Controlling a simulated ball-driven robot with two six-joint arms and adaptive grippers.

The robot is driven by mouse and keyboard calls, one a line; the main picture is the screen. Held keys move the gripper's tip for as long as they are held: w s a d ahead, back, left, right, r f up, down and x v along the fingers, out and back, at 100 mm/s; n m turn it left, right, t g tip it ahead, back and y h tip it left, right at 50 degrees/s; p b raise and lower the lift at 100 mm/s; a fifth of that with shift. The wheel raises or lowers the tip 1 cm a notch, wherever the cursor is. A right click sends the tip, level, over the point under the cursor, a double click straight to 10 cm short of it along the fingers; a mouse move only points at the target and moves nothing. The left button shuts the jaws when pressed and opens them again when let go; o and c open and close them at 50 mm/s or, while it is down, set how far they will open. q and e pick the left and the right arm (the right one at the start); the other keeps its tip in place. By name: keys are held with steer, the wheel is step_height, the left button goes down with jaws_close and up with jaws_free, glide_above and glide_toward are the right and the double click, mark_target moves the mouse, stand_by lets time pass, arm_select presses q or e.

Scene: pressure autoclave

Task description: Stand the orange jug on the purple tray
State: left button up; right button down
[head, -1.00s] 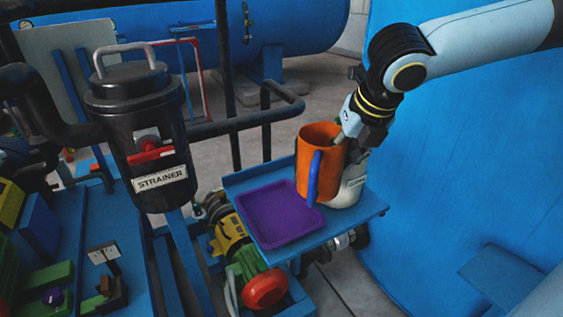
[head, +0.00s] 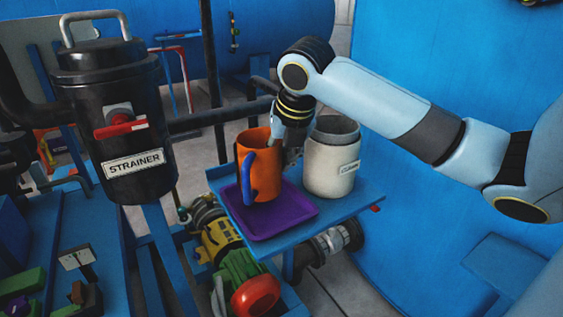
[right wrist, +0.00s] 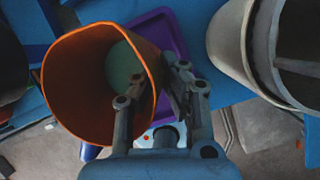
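The orange jug (head: 268,178) with a blue handle is upright over the back-left part of the purple tray (head: 287,215). I cannot tell whether its base touches the tray. My right gripper (head: 284,146) is at the jug's right rim. In the right wrist view the gripper (right wrist: 155,98) has one finger inside the open jug (right wrist: 72,85) and one outside, shut on its wall. Part of the purple tray (right wrist: 172,30) shows behind the jug there. My left gripper is out of view.
A white canister (head: 327,178) with a grey rim stands close to the right of the jug on the blue shelf (head: 362,202). A black strainer (head: 115,130) with a red handle stands to the left. A dark rail (head: 205,120) runs behind the shelf.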

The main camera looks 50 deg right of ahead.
steer(key=shift+f, duration=1.3)
steer(key=shift+f, duration=0.15)
steer(key=c, duration=1.5)
jaws_free()
steer(key=shift+s+r, duration=0.1)
steer(key=shift+r, duration=0.35)
steer(key=p+v, duration=0.1)
steer(key=v, duration=1)
steer(key=shift+s+a+r+p, duration=0.15)
steer(key=shift+p, duration=0.15)
